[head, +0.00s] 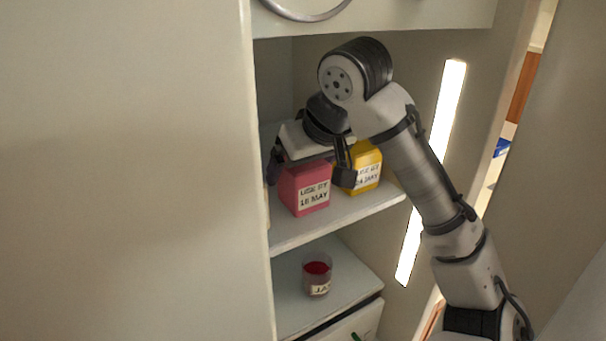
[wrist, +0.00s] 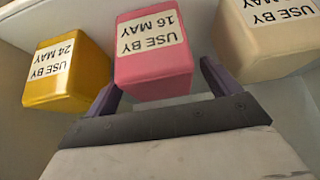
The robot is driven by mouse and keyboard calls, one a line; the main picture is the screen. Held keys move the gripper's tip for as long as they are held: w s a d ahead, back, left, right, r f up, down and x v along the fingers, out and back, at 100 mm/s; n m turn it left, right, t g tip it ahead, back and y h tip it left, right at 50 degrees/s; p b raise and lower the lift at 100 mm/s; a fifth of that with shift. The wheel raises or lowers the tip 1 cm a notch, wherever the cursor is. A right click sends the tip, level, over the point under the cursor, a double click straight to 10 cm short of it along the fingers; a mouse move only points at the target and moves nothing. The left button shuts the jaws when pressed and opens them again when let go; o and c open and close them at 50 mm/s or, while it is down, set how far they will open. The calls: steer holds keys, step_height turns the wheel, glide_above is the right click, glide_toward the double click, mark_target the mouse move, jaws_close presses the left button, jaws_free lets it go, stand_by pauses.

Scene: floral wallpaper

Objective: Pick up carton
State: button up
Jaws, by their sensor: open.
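A pink carton (head: 303,190) with a white use-by label stands on the upper shelf. In the wrist view the pink carton (wrist: 153,72) is between a yellow carton (wrist: 66,88) on the left and a cream carton (wrist: 268,50) on the right. The yellow carton (head: 362,160) also shows right of the pink one in the head view. My gripper (head: 311,170) is open, with one finger to each side of the pink carton. In the wrist view my gripper (wrist: 157,82) shows its fingertips near the carton's sides; I cannot tell whether they touch.
The shelf (head: 330,217) is inside a narrow cabinet. A jar with red contents (head: 317,275) stands on the lower shelf (head: 345,290). A large pale panel (head: 135,170) closes off the left side, and a cabinet wall (head: 375,235) bounds the right.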

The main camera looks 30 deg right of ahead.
steer(key=shift+f, duration=0.2)
steer(key=shift+c, duration=0.4)
steer(key=c, duration=1.1)
